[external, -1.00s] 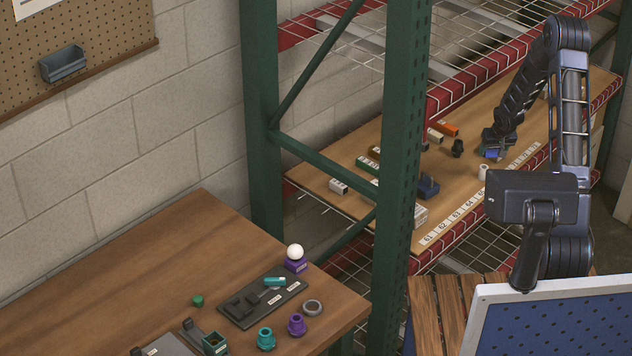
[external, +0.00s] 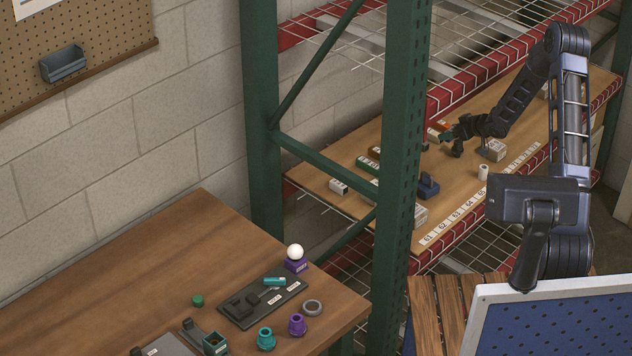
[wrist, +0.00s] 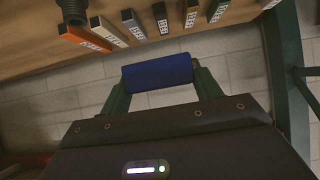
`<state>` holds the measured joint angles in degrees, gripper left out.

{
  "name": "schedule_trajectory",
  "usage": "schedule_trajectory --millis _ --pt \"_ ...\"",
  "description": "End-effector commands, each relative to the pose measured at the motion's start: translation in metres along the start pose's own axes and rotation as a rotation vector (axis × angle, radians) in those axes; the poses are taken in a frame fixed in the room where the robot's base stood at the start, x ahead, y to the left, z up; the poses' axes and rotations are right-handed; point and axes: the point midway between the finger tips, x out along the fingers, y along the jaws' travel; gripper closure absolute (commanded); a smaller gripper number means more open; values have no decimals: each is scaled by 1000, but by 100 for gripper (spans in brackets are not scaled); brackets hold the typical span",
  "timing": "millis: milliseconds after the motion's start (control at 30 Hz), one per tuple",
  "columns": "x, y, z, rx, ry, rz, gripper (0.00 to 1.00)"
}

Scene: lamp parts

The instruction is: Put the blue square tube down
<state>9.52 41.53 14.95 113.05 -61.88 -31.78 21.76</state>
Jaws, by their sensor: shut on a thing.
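The blue square tube (wrist: 157,73) lies crosswise between the two green fingers of my gripper (wrist: 158,80) in the wrist view. My gripper is shut on it, and a finger shows at each end of the tube. The tube looks clear of the board in that view. In the external view my gripper (external: 449,136) is over the back part of the shelf's wooden board (external: 455,183), near a row of small labelled pieces. The tube cannot be made out there.
An orange piece (wrist: 84,38), a brown piece (wrist: 162,17), a green piece (wrist: 191,13) and others stand in a row. A dark blue part (external: 428,185), a pale box (external: 493,150) and a white cylinder (external: 483,172) are on the board. A green rack post (external: 402,130) stands nearby.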

Motion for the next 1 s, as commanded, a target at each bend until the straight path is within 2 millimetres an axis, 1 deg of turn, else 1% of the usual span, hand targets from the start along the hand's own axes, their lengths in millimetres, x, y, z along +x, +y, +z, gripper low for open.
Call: schedule_trajectory --millis 33,200,400,467,600,767,1000 --pt "7 -1 11 1 -3 -1 67" --pt "28 0 41 2 -2 -1 67" --pt "51 0 75 1 -2 0 67" --pt "56 0 84 2 -3 1 67" --pt "63 0 93 0 -1 1 67" --pt "68 0 100 0 -1 1 67" --pt "83 1 124 1 -2 2 67"
